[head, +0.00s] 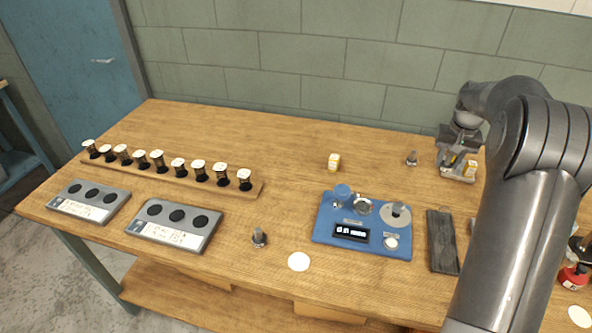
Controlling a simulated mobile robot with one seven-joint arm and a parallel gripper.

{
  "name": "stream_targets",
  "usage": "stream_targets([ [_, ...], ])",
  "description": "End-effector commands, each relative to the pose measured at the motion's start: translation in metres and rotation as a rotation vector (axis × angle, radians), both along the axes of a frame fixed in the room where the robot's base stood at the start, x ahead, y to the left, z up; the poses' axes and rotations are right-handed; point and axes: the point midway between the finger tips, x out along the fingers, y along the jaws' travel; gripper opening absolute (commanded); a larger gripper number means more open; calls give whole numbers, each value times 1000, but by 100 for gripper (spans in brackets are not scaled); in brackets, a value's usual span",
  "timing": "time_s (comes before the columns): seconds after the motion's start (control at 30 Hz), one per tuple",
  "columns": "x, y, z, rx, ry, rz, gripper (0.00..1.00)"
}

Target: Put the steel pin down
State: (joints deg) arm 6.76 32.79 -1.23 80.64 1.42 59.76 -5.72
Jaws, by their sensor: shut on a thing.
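My gripper (458,168) is at the back right of the wooden table (240,120), at the end of my arm. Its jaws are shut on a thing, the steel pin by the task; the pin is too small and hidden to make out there. Two short grey metal pieces with wide dark bases stand upright on the table, apart from my gripper. One (411,158) is just left of it, and the other (259,238) is near the front edge.
A blue tray (325,232) with a display and small parts lies front centre. A dark flat slab (442,240) is right of it. A small orange-and-white box (334,162) stands behind. A spool rack (170,176) and two grey panels (172,228) (90,201) fill the left.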

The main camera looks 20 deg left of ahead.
Motion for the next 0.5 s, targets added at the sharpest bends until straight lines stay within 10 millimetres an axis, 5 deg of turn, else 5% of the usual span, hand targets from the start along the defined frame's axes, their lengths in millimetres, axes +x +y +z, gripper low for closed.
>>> stream_targets([
  [0.2,21,123,1,1,-1,246,7],
  [0.5,12,284,2,2,0,564,7],
])
